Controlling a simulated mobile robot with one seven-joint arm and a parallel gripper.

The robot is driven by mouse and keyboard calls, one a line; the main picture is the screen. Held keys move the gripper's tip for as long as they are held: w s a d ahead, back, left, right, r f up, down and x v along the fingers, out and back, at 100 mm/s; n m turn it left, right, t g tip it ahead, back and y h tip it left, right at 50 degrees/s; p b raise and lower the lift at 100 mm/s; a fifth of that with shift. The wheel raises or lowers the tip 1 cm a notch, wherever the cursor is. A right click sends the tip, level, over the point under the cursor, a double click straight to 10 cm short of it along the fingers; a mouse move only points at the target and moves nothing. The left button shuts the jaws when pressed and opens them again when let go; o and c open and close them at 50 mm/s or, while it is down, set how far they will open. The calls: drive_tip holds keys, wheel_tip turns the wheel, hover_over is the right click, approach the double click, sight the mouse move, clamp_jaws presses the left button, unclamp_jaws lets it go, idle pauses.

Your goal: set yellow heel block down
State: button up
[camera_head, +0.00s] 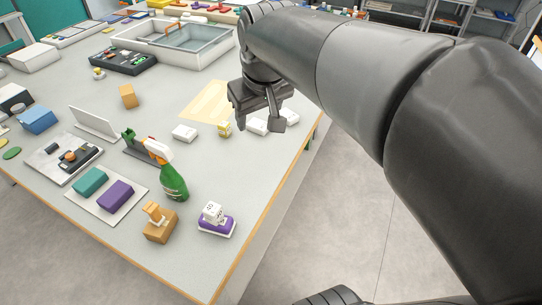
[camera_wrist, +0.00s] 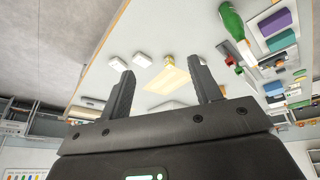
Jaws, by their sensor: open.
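A small yellow block (camera_head: 225,129), which looks like the heel block, stands on the grey table (camera_head: 105,225) by the near corner of a pale yellow sheet (camera_head: 203,101). It also shows in the wrist view (camera_wrist: 169,61), beyond the fingertips. My gripper (camera_head: 259,124) is open, its fingers pointing down, near the table's right edge. In the head view it appears just right of the yellow block. In the wrist view nothing sits between the two fingers (camera_wrist: 161,72), and the block is apart from them. The exact height of my gripper above the table is unclear.
White blocks (camera_head: 184,133) lie nearby, one (camera_head: 257,126) partly behind my gripper. A green bottle (camera_head: 173,182), a tan block (camera_head: 128,96), a purple block (camera_head: 115,194) and a stamp-like tan piece (camera_head: 160,223) stand to the left and front. A large tray (camera_head: 150,58) is at the back.

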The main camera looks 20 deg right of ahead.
drive_tip(key=s+f+m+t, duration=0.1)
drive_tip(key=s+f, duration=0.5)
drive_tip(key=s, duration=0.6)
drive_tip(key=shift+s+d+m, duration=0.2)
drive_tip(key=shift+d+m, duration=0.05)
drive_tip(key=shift+m, duration=0.35)
